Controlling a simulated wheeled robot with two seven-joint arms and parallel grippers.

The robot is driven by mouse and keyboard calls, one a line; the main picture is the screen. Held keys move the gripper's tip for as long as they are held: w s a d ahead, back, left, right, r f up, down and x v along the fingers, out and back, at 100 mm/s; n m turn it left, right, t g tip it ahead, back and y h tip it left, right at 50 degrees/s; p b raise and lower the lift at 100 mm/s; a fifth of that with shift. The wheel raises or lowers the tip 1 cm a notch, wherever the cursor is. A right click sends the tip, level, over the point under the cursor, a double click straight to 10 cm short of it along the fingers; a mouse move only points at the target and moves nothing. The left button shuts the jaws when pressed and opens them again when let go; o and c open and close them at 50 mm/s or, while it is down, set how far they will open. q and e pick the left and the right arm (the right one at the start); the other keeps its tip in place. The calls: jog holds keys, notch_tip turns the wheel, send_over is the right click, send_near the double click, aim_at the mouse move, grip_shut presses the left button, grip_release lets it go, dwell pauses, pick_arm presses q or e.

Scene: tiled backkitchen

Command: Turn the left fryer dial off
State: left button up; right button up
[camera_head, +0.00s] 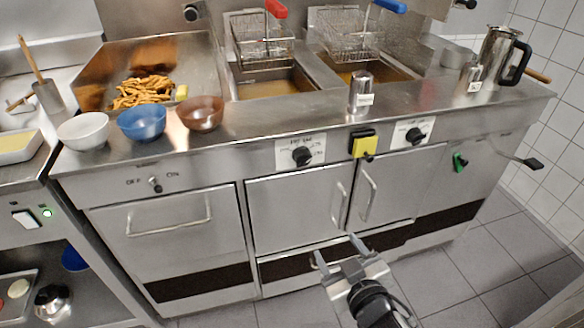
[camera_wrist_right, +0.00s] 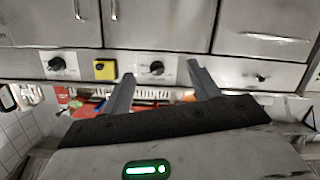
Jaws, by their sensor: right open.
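The left fryer dial (camera_head: 301,156) is a black knob on a white label plate on the fryer's front panel, below the left basket. Its setting is too small to read. In the wrist view, which is upside down, the left dial (camera_wrist_right: 157,68) shows between my fingertips, some way beyond them. My right gripper (camera_head: 338,252) is open and empty, low in front of the cabinet doors, below the dial and apart from it. It also shows in the wrist view (camera_wrist_right: 160,72). My left gripper is not in view.
A yellow switch (camera_head: 364,146) and the right fryer dial (camera_head: 414,136) are right of the left dial. An off/on switch (camera_head: 155,184) is further left. Door handles (camera_head: 340,205) stick out below. Bowls (camera_head: 142,122) and a metal shaker (camera_head: 361,92) stand on the counter. The floor in front is clear.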

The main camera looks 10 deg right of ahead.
jog(key=w+r+n+t, duration=0.3)
jog(key=w+r, duration=0.2)
jog(key=w, duration=0.2)
jog(key=b, duration=0.1)
send_near(305, 163)
jog(key=w, duration=0.9)
jog(key=shift+w+a, duration=0.1)
jog(key=shift+w, duration=0.05)
jog(key=c, duration=0.9)
